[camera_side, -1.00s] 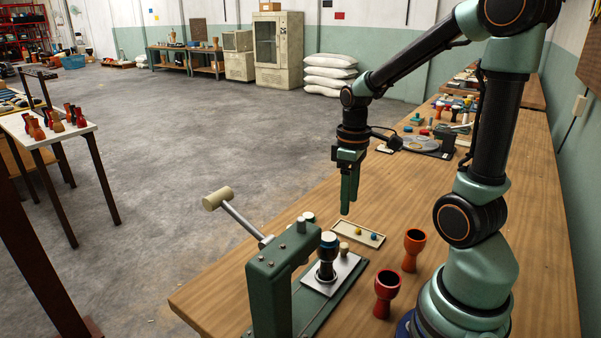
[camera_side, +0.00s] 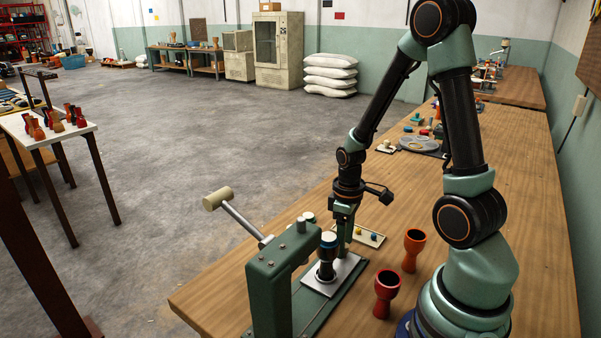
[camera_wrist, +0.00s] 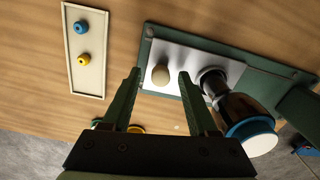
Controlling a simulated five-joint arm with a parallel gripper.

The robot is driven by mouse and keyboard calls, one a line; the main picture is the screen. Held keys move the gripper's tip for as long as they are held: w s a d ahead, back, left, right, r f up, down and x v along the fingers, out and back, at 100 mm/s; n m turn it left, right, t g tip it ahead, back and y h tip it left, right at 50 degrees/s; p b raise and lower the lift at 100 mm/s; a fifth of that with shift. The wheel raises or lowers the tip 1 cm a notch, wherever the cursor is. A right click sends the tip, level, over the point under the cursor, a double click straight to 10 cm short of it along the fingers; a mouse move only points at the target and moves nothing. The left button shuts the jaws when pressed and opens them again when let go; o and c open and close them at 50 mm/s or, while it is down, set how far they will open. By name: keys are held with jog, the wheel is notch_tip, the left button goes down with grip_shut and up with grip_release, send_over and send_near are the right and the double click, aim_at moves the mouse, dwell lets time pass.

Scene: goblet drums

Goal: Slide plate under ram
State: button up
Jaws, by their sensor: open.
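The silver plate (camera_side: 318,285) lies on the green base of the press. A dark goblet drum with a blue rim and pale top (camera_side: 327,255) stands upright on it; it is at right in the wrist view (camera_wrist: 248,125). The plate (camera_wrist: 178,53) also carries a round cream knob (camera_wrist: 160,74). My gripper (camera_side: 343,245) is low at the plate's far end. In the wrist view its open fingers (camera_wrist: 159,80) stand on either side of the knob, with gaps visible. The green press (camera_side: 275,280) stands in front with its cream-handled lever (camera_side: 218,199) tilted up. The ram's lower end is hidden.
A shallow cream tray (camera_side: 371,238) with small blue and yellow pieces lies beside the plate. An orange goblet (camera_side: 412,250) and a red goblet (camera_side: 386,293) stand on the wooden table (camera_side: 520,200) to the right.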

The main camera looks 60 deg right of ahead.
grip_shut()
dwell(1.5)
